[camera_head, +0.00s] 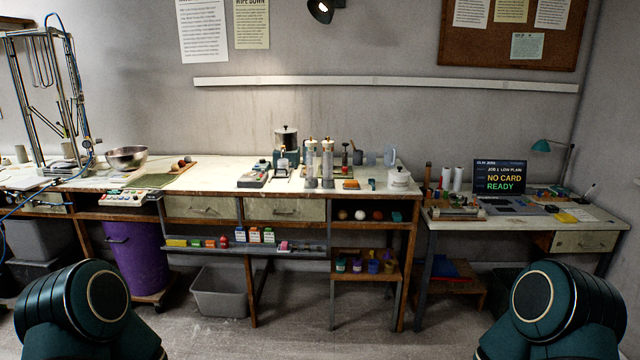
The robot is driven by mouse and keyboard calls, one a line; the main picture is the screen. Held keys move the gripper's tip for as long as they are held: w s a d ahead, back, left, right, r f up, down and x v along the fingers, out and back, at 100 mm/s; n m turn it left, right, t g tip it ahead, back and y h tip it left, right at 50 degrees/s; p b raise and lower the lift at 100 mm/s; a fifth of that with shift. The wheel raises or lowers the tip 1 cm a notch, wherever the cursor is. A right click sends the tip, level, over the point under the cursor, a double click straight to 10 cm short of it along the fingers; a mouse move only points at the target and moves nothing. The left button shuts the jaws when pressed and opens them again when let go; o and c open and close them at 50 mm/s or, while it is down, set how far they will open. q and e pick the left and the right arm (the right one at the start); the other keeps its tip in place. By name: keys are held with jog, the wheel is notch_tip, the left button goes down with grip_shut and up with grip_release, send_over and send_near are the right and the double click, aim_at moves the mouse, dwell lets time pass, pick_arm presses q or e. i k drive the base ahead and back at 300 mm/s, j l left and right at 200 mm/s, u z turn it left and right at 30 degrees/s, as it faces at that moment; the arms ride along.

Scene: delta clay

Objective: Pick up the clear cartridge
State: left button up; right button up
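Two tall, clear, upright cylinders stand side by side on the middle workbench: a left clear cylinder (311,161) and a right clear cylinder (327,161). Either could be the clear cartridge; I cannot tell which at this distance. Both have light-coloured ends and stand apart from my arms. Dark green links of my two arms show at the bottom left and bottom right. Neither gripper is in view.
A purple bin (137,255) and grey bin (220,292) stand below. A screen (499,177) stands on the right desk. Floor ahead is clear.

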aim_at(311, 152)
jog(key=i+j+z, duration=0.1)
jog(key=i, duration=0.55)
jog(key=j+z, duration=0.1)
jog(key=z, duration=0.2)
jog(key=i+j+z, duration=0.15)
jog(key=z, duration=0.3)
jog(key=j+z, duration=0.45)
jog(key=i+j+z, duration=0.2)
jog(key=j, duration=0.25)
jog(key=j+z, duration=0.15)
jog(key=j, duration=0.3)
jog(key=k, duration=0.05)
